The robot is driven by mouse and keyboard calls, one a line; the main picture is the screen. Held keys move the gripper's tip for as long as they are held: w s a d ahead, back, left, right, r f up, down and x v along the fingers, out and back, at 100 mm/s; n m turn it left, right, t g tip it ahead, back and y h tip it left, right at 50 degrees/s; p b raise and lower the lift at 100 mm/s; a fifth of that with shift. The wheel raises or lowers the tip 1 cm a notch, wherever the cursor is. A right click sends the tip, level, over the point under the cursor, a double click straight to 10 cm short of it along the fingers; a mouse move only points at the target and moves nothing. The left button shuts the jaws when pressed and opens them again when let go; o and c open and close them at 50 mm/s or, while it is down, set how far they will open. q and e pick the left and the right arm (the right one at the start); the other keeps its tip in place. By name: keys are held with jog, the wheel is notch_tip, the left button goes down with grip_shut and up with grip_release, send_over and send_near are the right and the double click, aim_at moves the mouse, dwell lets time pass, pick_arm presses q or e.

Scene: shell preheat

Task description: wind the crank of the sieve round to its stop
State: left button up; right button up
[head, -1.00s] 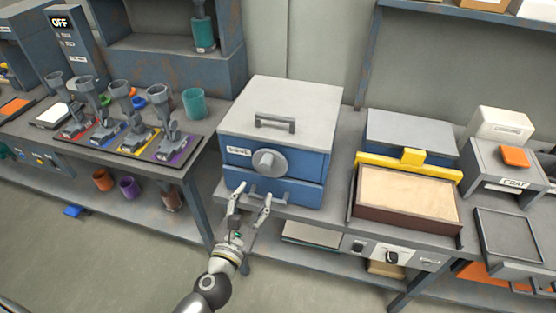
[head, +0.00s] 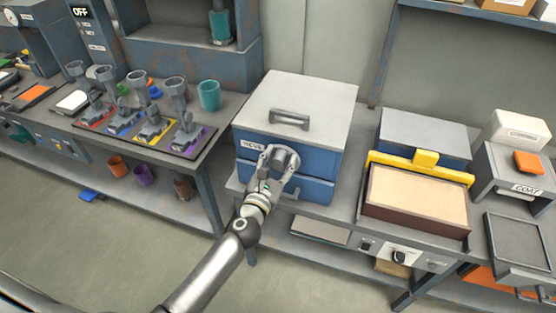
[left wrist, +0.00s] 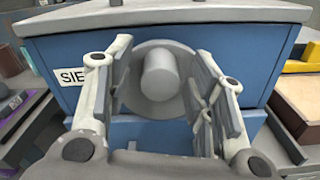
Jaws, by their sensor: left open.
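The sieve (head: 318,103) is a blue box with a grey lid and a label on its front, standing on the bench in the middle of the head view. Its crank (left wrist: 160,75) is a grey round disc with a thick knob sticking out of the front face. In the head view my left gripper (head: 272,162) is at the crank and partly hides it. In the left wrist view the open fingers (left wrist: 165,95) stand either side of the knob, with visible gaps between them and it. My right gripper is not in view.
A lower blue drawer with a handle (head: 293,194) sits under the crank. To the right is a sand-filled tray (head: 415,235) with a yellow bar (head: 420,167). On the left bench stand several grey funnel-topped holders and a teal cup (head: 209,95).

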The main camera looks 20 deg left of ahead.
pick_arm(q)
jog(key=c, duration=1)
jog(key=shift+c, duration=0.2)
